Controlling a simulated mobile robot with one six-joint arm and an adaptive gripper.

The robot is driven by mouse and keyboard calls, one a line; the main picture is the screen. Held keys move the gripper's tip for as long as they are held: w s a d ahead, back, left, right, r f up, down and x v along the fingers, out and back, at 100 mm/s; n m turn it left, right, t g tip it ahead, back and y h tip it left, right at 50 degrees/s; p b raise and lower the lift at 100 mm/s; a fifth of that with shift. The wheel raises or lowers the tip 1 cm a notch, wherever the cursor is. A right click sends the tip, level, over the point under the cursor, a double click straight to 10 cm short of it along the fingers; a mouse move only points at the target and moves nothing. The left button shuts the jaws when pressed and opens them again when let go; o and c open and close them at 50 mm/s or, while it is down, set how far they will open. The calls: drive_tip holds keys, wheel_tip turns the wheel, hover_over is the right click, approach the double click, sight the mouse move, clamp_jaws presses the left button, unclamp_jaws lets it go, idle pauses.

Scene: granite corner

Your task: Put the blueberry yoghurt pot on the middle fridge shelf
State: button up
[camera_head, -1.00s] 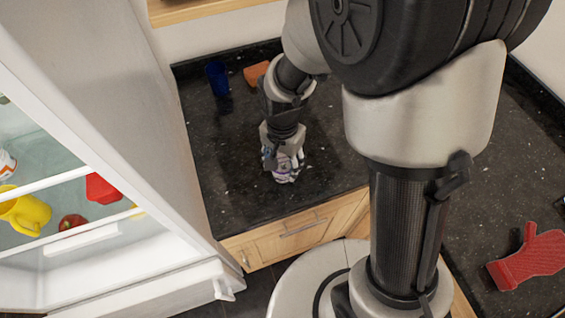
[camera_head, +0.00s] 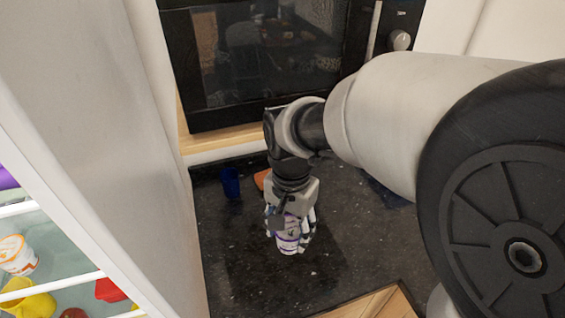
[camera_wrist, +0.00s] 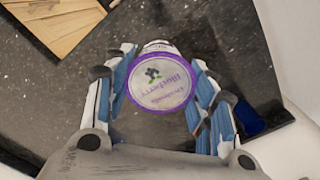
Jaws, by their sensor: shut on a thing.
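The blueberry yoghurt pot (camera_head: 289,240) is white with purple bands, and its purple-rimmed lid (camera_wrist: 161,83) reads "blueberry" in the wrist view. My gripper (camera_head: 290,228) is shut on the pot from above, with a finger on each side of it. The pot is upright or nearly so above the dark counter; whether it touches the counter I cannot tell. The fridge stands open at the left of the head view. Parts of its shelves show, with a shelf edge (camera_head: 60,283) in front of several items. Which shelf is the middle one I cannot tell.
A white-and-orange pot (camera_head: 17,254), a yellow jug (camera_head: 28,301) and a red item (camera_head: 109,290) are in the fridge. A blue cup (camera_head: 230,183) and an orange-brown block (camera_head: 261,179) stand behind my gripper. A black oven (camera_head: 265,60) is above the counter.

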drive_tip(key=w+d+f+n+b, duration=0.1)
drive_tip(key=w+d+f+n, duration=0.1)
drive_tip(key=d+f, duration=0.3)
drive_tip(key=w+d+f+n+b, duration=0.1)
drive_tip(key=w+d+f+n, duration=0.2)
drive_tip(key=f, duration=0.6)
drive_tip(key=d+n, duration=0.1)
drive_tip(key=d, duration=0.1)
drive_tip(key=shift+w+d+f+n+b, duration=0.15)
drive_tip(key=shift+w+d+n+b, duration=0.15)
drive_tip(key=shift+w+d+b, duration=0.1)
